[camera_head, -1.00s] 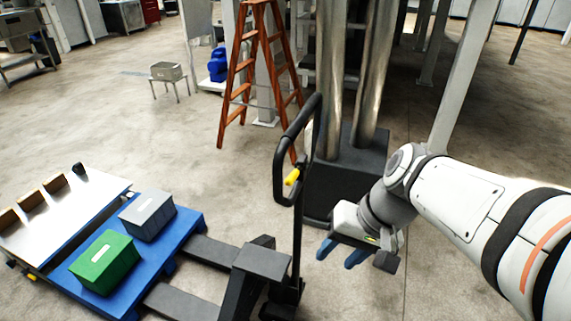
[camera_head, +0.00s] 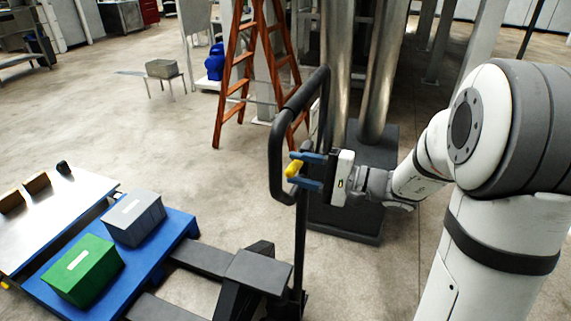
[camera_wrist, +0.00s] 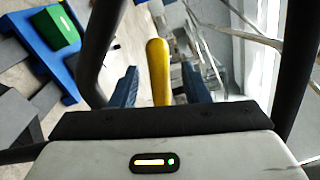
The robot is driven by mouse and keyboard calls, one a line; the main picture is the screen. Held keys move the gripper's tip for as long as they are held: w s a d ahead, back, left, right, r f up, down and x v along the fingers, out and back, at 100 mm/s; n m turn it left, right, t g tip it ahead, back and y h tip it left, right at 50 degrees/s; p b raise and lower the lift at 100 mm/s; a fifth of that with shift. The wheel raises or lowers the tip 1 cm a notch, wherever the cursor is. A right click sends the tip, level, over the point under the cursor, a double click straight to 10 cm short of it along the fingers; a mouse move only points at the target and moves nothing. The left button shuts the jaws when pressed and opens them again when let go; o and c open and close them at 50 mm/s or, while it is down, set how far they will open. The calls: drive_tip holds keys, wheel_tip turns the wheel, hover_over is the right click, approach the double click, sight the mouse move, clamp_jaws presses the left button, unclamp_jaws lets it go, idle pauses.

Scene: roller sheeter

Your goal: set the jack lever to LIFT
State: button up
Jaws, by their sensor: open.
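The jack lever (camera_head: 293,169) is a small yellow grip inside the black loop handle (camera_head: 277,150) of the pallet jack (camera_head: 258,272). In the wrist view the yellow lever (camera_wrist: 158,70) stands between my two blue fingers. My gripper (camera_head: 298,171) is open, with its fingers reaching from the right into the handle loop, one above and one below the lever in the head view. A gap shows on each side of the lever in the wrist view. Whether a finger touches it I cannot tell. No LIFT marking is readable.
A blue pallet (camera_head: 150,262) at the lower left carries a green box (camera_head: 82,270) and a grey box (camera_head: 133,218). A wooden ladder (camera_head: 237,90) and metal columns on a dark block (camera_head: 350,215) stand behind the handle.

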drive_tip(key=x, duration=0.3)
drive_tip(key=shift+w+a, duration=0.1)
drive_tip(key=shift+a, duration=0.3)
drive_tip(key=shift+c, duration=0.5)
clamp_jaws()
